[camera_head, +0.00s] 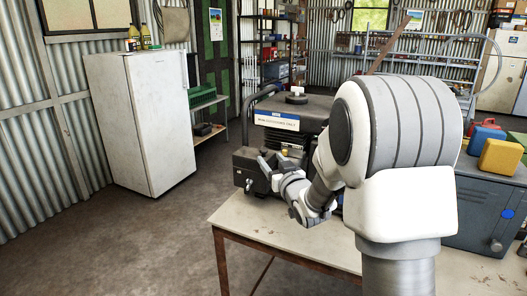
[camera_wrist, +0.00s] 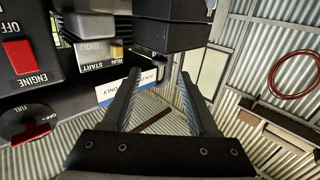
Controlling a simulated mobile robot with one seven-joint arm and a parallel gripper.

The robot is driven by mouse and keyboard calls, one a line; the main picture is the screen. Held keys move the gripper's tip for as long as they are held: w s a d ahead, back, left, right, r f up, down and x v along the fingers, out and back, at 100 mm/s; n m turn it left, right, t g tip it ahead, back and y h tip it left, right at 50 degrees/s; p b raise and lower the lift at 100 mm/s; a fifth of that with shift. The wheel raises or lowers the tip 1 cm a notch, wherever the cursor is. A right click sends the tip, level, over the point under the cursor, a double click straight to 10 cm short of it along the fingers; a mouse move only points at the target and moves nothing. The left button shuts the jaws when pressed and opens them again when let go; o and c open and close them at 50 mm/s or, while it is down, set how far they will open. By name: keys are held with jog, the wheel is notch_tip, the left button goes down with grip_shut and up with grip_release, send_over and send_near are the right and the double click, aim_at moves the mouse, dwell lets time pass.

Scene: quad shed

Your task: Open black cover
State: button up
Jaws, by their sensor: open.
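A dark generator (camera_head: 299,112) stands on the work table (camera_head: 245,222) in the head view. A black box-like part (camera_head: 248,171), which looks like the black cover, juts from its lower front left, with a small metal fitting on its face. In the wrist view this black part (camera_wrist: 177,32) hangs at the top, just beyond my fingertips. My gripper (camera_head: 269,165) is at the right side of that part in the head view. In the wrist view my gripper (camera_wrist: 159,75) is open, with nothing between its fingers. Whether a finger touches the part I cannot tell.
In the wrist view the generator's panel, with a red engine switch (camera_wrist: 19,56) and a red fuel knob (camera_wrist: 30,124), is close on the left. A blue-grey metal box (camera_head: 485,205) stands right on the table. A white fridge (camera_head: 145,120) stands left; the floor between is clear.

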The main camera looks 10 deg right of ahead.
aim_at(265, 152)
jog(key=w, duration=0.5)
jog(key=w+a, duration=0.1)
jog(key=w, duration=0.1)
jog(key=shift+w, duration=0.15)
grip_shut()
dwell(1.2)
